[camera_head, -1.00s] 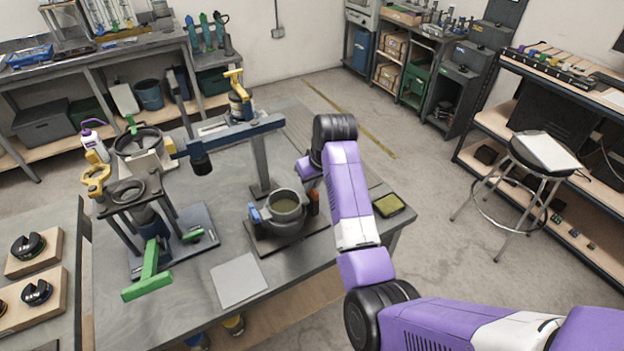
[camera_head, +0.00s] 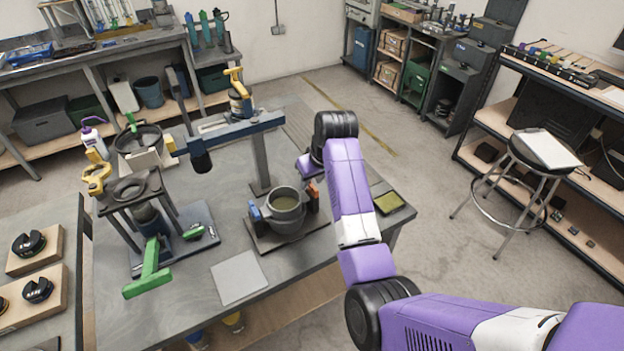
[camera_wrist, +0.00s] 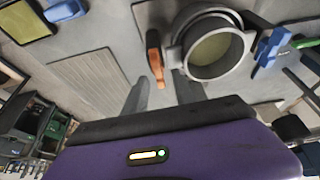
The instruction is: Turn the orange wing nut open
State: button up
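The orange wing nut (camera_head: 313,193) stands at the right side of a grey round pot (camera_head: 285,213) on a dark base plate. In the wrist view the orange wing nut (camera_wrist: 154,58) is a long narrow handle beside the pot rim (camera_wrist: 210,45). My gripper (camera_wrist: 162,80) is open, with its two grey fingers apart. The nut's near end shows between the fingertips in the picture; I cannot tell whether they touch it. In the head view the fingers are mostly hidden by my purple arm. A blue handle (camera_head: 256,217) is on the pot's left side; it also shows in the wrist view (camera_wrist: 270,47).
A blue beam on a grey post (camera_head: 261,165) stands behind the pot. A stand with a green handle (camera_head: 150,272) is to the left. A flat grey plate (camera_head: 239,277) lies in front. A dark tray with a yellow-green pad (camera_head: 388,202) is to the right.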

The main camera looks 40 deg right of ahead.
jog(key=b+v, duration=0.1)
jog(key=v, duration=0.6)
jog(key=shift+r, duration=0.35)
jog(key=shift+s, duration=0.15)
